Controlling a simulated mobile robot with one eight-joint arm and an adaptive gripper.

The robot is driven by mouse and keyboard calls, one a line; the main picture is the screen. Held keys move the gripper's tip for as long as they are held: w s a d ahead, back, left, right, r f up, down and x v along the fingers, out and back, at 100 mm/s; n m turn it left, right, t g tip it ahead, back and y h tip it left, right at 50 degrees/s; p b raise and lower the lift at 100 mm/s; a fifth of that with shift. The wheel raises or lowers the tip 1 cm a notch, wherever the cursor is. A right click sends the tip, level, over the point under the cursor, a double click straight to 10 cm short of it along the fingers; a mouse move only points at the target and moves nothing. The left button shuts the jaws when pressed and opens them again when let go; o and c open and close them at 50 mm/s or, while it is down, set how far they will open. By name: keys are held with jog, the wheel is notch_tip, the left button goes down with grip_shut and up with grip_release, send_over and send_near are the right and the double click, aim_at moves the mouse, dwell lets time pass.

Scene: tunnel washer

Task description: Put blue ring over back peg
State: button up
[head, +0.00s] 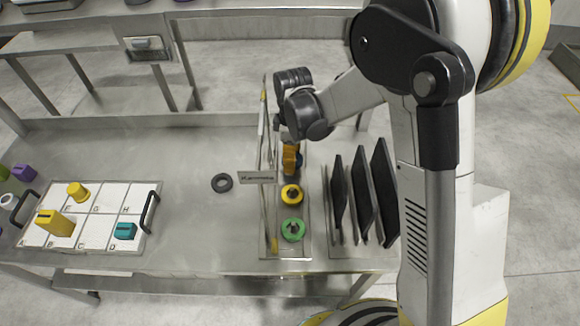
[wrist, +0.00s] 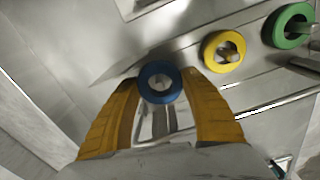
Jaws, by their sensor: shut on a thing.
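My gripper (wrist: 162,84) is shut on the blue ring (wrist: 159,71), which sits between the two orange fingertips in the wrist view. In the head view my gripper (head: 290,157) is over the back end of the peg tray (head: 265,240), and only a sliver of the blue ring (head: 299,159) shows beside the fingers. The back peg is hidden behind my gripper and ring, so I cannot tell whether the ring is around it. The yellow ring (head: 291,204) is around the middle peg, and the green ring (head: 293,239) is around the front peg.
A thin upright frame with a label plate (head: 258,177) stands along the tray's left side, close to my gripper. Black upright plates (head: 362,195) stand in a rack to the right. A dark ring (head: 222,183) lies on the table, left of the frame. A lettered white tray (head: 97,240) is farther left.

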jog(key=shift+f+b, duration=0.5)
jog(key=shift+f, duration=0.75)
jog(key=shift+f, duration=0.2)
jog(key=o, duration=1.2)
jog(key=shift+r, duration=0.1)
notch_tip(320, 180, up, 12)
jog(key=p, duration=0.5)
jog(key=shift+r, duration=0.2)
